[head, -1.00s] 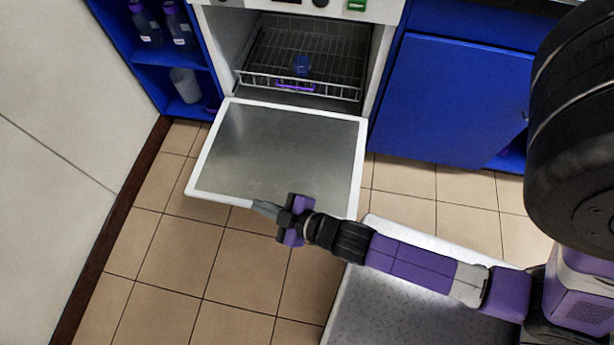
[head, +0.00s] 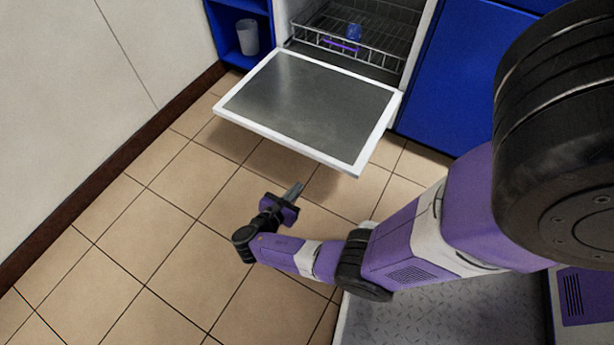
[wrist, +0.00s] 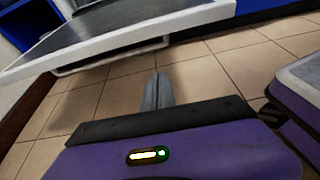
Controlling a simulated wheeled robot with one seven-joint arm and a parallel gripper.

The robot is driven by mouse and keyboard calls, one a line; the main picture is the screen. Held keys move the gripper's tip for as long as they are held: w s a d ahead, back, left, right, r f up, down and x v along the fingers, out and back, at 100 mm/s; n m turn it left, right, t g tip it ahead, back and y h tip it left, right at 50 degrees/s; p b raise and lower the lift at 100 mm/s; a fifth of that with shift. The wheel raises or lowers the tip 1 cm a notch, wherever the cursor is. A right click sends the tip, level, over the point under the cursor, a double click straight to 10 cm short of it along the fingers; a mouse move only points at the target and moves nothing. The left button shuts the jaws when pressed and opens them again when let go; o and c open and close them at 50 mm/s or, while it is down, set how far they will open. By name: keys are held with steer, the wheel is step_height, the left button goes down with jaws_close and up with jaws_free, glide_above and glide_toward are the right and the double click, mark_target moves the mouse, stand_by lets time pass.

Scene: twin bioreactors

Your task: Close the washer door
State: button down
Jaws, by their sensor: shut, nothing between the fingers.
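The washer door (head: 309,107) is folded down and open, a grey metal panel with a white rim, above the floor. It also shows in the wrist view (wrist: 121,32), where its white edge runs across the upper left. The washer (head: 355,58) behind it is open, with a wire rack (head: 378,36) inside. My gripper (head: 296,189) is shut and empty. It is in front of the door's near edge, apart from it in the head view. In the wrist view my fingers (wrist: 157,92) show together, below the door's edge.
Blue cabinets flank the washer; the right one (head: 470,75) is closed. The left shelf holds a pale container (head: 247,37). A small blue item (head: 354,33) lies in the rack. A white wall (head: 90,95) stands at left. The tiled floor (head: 130,255) is clear at front left.

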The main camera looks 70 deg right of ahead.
steer(key=b+x, duration=0.5)
steer(key=x, duration=0.5)
steer(key=shift+s+r+p, duration=0.2)
steer(key=shift+r+p, duration=0.5)
steer(key=shift+r, duration=1.35)
steer(key=shift+a, duration=0.1)
